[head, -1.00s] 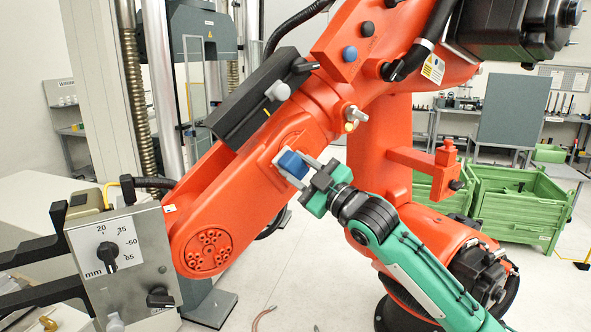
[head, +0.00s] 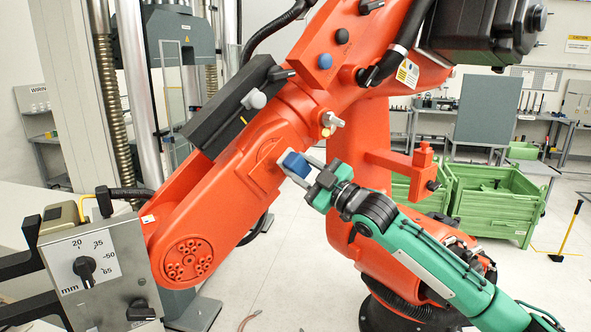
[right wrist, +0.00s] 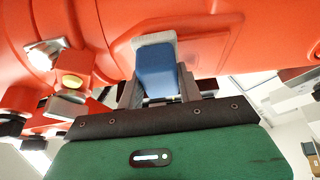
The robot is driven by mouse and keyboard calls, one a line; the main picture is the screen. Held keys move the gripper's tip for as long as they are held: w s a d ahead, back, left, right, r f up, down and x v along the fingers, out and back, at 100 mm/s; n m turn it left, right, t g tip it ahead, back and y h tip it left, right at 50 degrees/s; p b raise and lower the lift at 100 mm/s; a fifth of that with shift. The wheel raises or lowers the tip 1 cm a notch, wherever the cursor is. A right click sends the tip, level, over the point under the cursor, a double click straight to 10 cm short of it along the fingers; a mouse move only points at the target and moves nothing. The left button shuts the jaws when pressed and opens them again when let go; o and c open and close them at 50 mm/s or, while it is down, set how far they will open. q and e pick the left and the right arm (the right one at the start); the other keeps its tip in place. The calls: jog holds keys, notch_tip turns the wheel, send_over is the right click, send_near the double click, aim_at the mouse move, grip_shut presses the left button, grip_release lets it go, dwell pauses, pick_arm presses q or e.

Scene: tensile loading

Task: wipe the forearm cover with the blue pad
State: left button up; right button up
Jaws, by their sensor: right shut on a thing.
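The forearm cover (head: 266,150) is a raised, outlined orange panel on the large orange robot arm's sloping forearm. My right gripper (head: 302,170), on a green arm, is shut on the blue pad (head: 295,163), a small blue block with a pale grey backing. The pad is at the right edge of the cover. In the right wrist view the blue pad (right wrist: 156,72) stands between the grey fingers, close to the orange surface. I cannot tell whether it touches. My left gripper is not in view.
A black box with a grey knob (head: 256,99) sits on the forearm above the cover. A grey dial panel (head: 92,268) stands at lower left. Green crates (head: 492,205) stand at the right back.

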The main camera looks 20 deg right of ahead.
jog(key=shift+s+a+p, duration=0.15)
jog(key=shift+s+a, duration=0.2)
jog(key=shift+a, duration=0.85)
jog(key=shift+s+a+p, duration=0.15)
jog(key=shift+s+a, duration=0.2)
jog(key=shift+a, duration=0.85)
jog(key=shift+s+a+p, duration=0.15)
jog(key=shift+s+a, duration=0.2)
jog(key=shift+a, duration=0.85)
jog(key=shift+s, duration=0.1)
jog(key=shift+s+d, duration=0.25)
jog(key=shift+s, duration=0.65)
jog(key=shift+s+d, duration=0.3)
jog(key=shift+s, duration=0.6)
jog(key=shift+s+d, duration=0.25)
jog(key=shift+s, duration=0.65)
jog(key=shift+b, duration=0.3)
jog(key=s, duration=0.1)
jog(key=s+d, duration=0.1)
jog(key=s, duration=0.1)
jog(key=shift+w+a, duration=0.1)
